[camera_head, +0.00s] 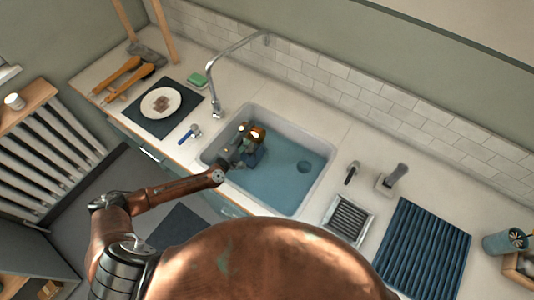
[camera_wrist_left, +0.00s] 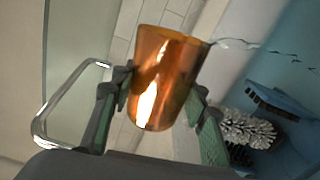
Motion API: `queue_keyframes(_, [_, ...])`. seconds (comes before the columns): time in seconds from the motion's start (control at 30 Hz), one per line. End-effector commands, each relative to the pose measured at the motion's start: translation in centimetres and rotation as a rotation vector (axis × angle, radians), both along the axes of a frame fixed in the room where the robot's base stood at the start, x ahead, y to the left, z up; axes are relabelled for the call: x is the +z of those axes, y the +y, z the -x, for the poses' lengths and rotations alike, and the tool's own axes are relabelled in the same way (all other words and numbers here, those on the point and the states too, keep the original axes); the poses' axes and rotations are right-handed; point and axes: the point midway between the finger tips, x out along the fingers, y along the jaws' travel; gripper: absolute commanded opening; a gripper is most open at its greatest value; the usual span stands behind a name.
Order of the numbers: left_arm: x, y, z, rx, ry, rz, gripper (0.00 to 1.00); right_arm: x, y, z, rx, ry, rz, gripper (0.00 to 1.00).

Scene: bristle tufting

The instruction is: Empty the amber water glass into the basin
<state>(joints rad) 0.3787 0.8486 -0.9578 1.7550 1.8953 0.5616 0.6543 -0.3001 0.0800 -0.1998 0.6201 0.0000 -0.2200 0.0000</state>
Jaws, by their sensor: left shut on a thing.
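The amber glass (camera_head: 258,133) is over the left part of the basin (camera_head: 325,150) in the head view. My left gripper (camera_head: 247,143) is shut on it. In the left wrist view the amber glass (camera_wrist_left: 165,80) sits between the two fingers of my left gripper (camera_wrist_left: 163,100). A thin clear stream (camera_wrist_left: 250,46) runs from its rim off to the right, breaking into drops. How much water is inside is hidden. My right gripper is not in view.
A brush with white bristles (camera_wrist_left: 248,130) and a blue brush (camera_wrist_left: 275,98) show beside the glass in the left wrist view. A curved faucet (camera_head: 212,82) stands behind the basin. A dark mat with a plate (camera_head: 160,103) lies left; a ribbed blue mat (camera_head: 425,250) lies right.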

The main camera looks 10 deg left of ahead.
Motion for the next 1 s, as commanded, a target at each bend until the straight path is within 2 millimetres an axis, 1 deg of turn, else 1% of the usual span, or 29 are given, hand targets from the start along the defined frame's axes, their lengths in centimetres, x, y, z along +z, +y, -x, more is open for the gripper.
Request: queue_keyframes(1.0, [-0.4,-0.2,0.0,0.000,-0.047,-0.113,0.06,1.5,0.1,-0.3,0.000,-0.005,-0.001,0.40])
